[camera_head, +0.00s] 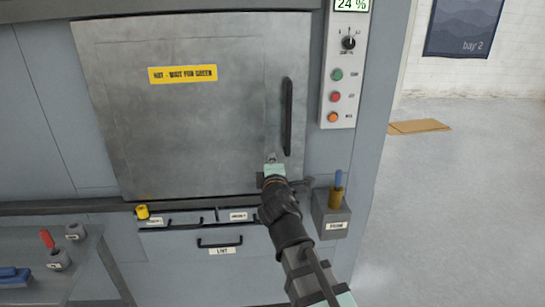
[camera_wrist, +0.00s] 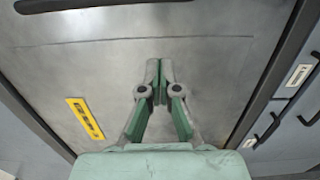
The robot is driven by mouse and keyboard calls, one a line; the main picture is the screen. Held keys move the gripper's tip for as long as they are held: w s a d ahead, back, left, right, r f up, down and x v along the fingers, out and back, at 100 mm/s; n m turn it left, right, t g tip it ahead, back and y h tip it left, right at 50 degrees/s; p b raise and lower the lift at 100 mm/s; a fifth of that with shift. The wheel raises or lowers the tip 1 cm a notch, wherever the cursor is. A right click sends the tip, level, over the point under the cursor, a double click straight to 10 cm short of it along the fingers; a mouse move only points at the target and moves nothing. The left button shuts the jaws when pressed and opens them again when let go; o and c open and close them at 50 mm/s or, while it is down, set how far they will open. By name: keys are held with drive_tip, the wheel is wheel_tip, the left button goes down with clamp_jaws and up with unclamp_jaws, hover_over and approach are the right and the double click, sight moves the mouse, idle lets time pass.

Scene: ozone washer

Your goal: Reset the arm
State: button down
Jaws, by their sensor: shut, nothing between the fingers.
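My gripper (camera_head: 271,160) is in front of the lower right part of the washer's grey metal door (camera_head: 180,110), below the black vertical handle (camera_head: 287,115). In the wrist view my gripper (camera_wrist: 160,70) has its two green and grey fingers together, with nothing between them. The door (camera_wrist: 215,60) fills the background there, and the dark handle (camera_wrist: 65,4) shows at the top left. The door looks closed. I cannot tell whether the fingertips touch it.
A control panel (camera_head: 328,85) with a knob and buttons is right of the door. Labelled drawers (camera_head: 220,245) lie below. A grey box (camera_head: 331,215) holds a blue-handled tool. A bench (camera_head: 85,275) stands at the lower left. The floor (camera_head: 465,200) at right is mostly clear.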

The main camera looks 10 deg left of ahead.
drive_tip(key=s+d+f+m+g+h, duration=0.2)
drive_tip(key=s+d+f+m+g, duration=0.25)
drive_tip(key=f, duration=0.95)
drive_tip(key=s+d+f+m+g+h, duration=0.1)
drive_tip(key=s+d+f+m+g, duration=0.35)
drive_tip(key=f, duration=0.95)
drive_tip(key=s+d+f+m+g+h, duration=0.2)
drive_tip(key=s+d+f+m+g, duration=0.3)
drive_tip(key=f, duration=1)
drive_tip(key=s+d+f+m+g, duration=0.2)
drive_tip(key=s+d+f+g, duration=0.1)
drive_tip(key=s+f, duration=0.5)
drive_tip(key=s+d+f+m+g, duration=0.2)
drive_tip(key=s+d+f+g, duration=0.2)
drive_tip(key=s, duration=1.1)
drive_tip(key=s+d+f+m+g+y, duration=0.1)
drive_tip(key=s+d+f+m+g, duration=0.1)
drive_tip(key=s+d+f, duration=0.5)
drive_tip(key=s+f+g, duration=0.1)
drive_tip(key=s+f, duration=0.4)
drive_tip(key=f, duration=0.1)
drive_tip(key=shift+s, duration=0.25)
